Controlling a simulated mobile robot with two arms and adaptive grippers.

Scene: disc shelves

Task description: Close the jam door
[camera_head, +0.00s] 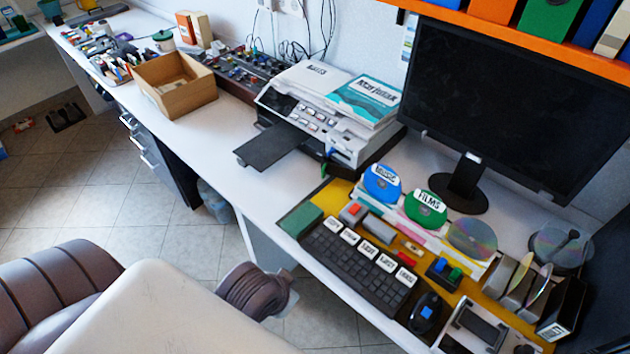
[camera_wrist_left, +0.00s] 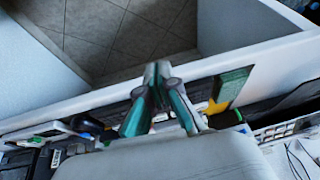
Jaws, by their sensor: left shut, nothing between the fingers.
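The white and grey printer (camera_head: 318,115) stands on the desk against the wall, with a white paper sheet and a teal booklet on top. A black flap or tray (camera_head: 275,147) sticks out from its front over the desk. I cannot tell which part is the jam door or whether it is open. My left gripper (camera_wrist_left: 157,70) shows in the left wrist view, shut and empty, near the desk's front edge. It is not seen in the head view. The printer is not clearly seen in the left wrist view. My right gripper is not in view.
A cardboard box (camera_head: 172,88) stands left of the printer. A monitor (camera_head: 500,110), a keyboard (camera_head: 358,265), a mouse (camera_head: 426,312) and labelled discs (camera_head: 382,184) crowd the right side. The white desk (camera_head: 215,150) is bare in front of the box.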

